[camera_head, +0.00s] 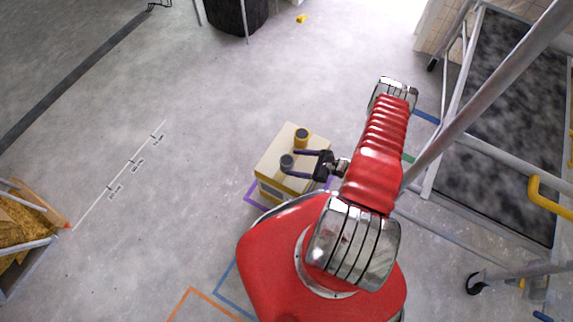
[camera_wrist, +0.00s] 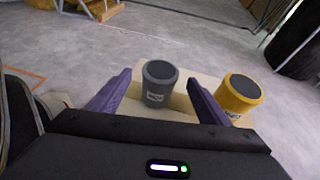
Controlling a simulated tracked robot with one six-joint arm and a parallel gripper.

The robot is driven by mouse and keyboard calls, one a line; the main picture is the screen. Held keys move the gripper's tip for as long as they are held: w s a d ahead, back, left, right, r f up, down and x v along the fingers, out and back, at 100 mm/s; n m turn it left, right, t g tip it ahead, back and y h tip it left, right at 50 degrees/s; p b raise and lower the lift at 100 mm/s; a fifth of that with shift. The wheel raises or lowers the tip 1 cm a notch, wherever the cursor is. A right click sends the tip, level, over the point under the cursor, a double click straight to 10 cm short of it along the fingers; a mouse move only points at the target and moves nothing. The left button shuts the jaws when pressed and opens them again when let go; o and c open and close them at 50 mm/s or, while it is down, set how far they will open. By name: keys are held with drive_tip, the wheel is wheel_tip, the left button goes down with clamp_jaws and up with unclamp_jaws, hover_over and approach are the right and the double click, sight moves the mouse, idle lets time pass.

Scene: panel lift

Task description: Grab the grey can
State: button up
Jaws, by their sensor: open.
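The grey can (camera_head: 287,163) stands upright on a pale box-like stand (camera_head: 272,150). In the wrist view the grey can (camera_wrist: 159,84) is upright between the tips of my gripper's purple fingers, with a pale label on its side. My gripper (camera_head: 296,163) is open, its two fingers pointing at the grey can from the right in the head view. No finger is seen closed on the can. A yellow can (camera_head: 302,138) with a dark top stands beside it on the same stand. In the wrist view the yellow can (camera_wrist: 239,95) is just right of the right finger.
Metal scaffold rails (camera_head: 478,88) and a dark panel (camera_head: 500,125) stand on the right. A wooden bin of yellow material (camera_head: 22,232) is at the far left. A dark round container (camera_head: 235,14) stands at the top. The floor left of the stand is clear.

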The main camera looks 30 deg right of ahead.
sight(288, 162)
drive_tip(key=shift+x, duration=2.05)
drive_tip(key=shift+c, duration=0.5)
drive_tip(key=c, duration=1.2)
